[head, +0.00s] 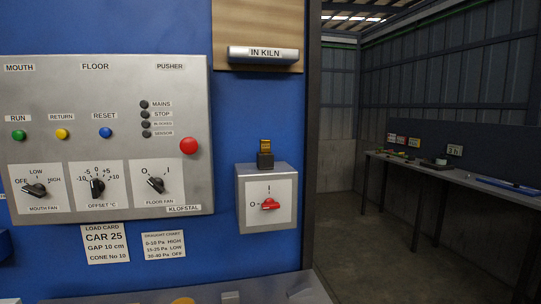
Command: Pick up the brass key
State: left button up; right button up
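A small brass-coloured piece, which looks like the brass key (265,146), stands upright in a black holder (265,161). The holder sits on top of a grey switch box (242,200) on the blue wall. The box has a red rotary knob (270,204) between marks O and I; its handle lies roughly level, towards O. How deep the brass piece sits in the holder cannot be told. Neither of my grippers can be made out in the head view.
A grey control panel (100,145) with knobs and buttons is left of the switch box. An IN KILN bar (263,55) is above it. A pale ledge (130,298) with partly cut-off objects runs along the bottom. A long bench (480,180) stands at the right.

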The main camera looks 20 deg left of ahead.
aim_at(265, 144)
jog(key=i+l+u, duration=0.3)
jog(key=l, duration=0.35)
jog(key=i+l+u, duration=0.15)
jog(key=i+l, duration=0.15)
jog(key=i+l+u, duration=0.15)
jog(key=l, duration=0.25)
jog(key=i+l+u, duration=0.15)
jog(key=l, duration=0.2)
jog(key=i+l+u, duration=0.15)
jog(key=l, duration=0.25)
jog(key=k, duration=0.05)
